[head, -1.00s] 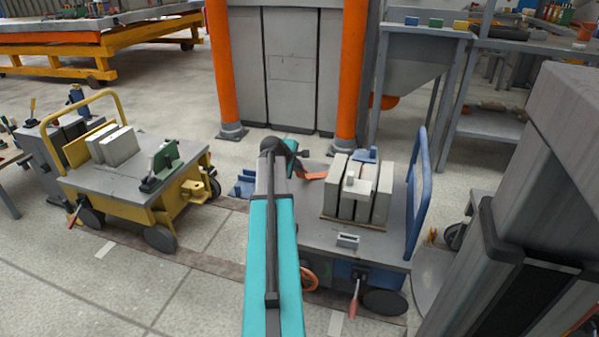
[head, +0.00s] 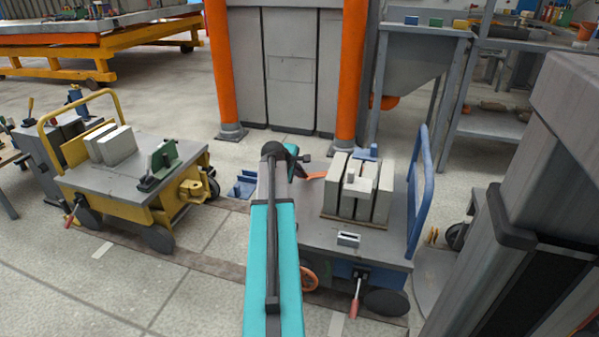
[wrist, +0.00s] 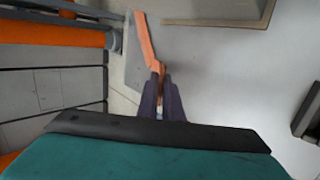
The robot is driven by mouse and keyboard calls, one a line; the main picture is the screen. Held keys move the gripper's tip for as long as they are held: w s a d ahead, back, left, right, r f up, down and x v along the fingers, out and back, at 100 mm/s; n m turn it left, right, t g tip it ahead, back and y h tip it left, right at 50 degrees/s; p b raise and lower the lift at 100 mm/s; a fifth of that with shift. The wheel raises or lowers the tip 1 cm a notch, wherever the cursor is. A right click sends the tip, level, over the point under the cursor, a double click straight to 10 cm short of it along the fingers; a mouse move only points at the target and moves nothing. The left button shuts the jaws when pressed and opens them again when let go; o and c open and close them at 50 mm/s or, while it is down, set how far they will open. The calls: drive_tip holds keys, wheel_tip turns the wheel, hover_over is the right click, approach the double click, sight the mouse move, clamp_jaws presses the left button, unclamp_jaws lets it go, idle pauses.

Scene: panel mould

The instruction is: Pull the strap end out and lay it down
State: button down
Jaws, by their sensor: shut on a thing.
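The orange strap (wrist: 145,40) runs up from my gripper (wrist: 161,92) in the wrist view, with a bend just ahead of the fingertips. The dark fingers are shut on the strap's near end, over the edge region of the grey cart deck (wrist: 220,75). In the head view a short piece of the strap (head: 317,176) shows at the left rear of the deck (head: 325,240), beside my arm. Whether the far end of the strap is still under or in something cannot be told.
Pale upright blocks (head: 382,190) stand on a wooden base on the deck, right of my arm. A blue handle (head: 418,195) bounds the right side. Orange posts (head: 354,75) stand behind. A yellow cart (head: 125,195) is at left.

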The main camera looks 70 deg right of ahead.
drive_tip(key=shift+f+b, duration=2.4)
drive_tip(key=shift+f, duration=0.5)
drive_tip(key=c, duration=1.8)
unclamp_jaws()
drive_tip(key=shift+c, duration=0.2)
drive_tip(key=shift+a+r, duration=0.1)
drive_tip(key=p+v, duration=0.6)
drive_tip(key=v, duration=0.7)
drive_tip(key=shift+a+r, duration=0.15)
drive_tip(key=shift+r, duration=0.15)
drive_tip(key=shift+w, duration=0.15)
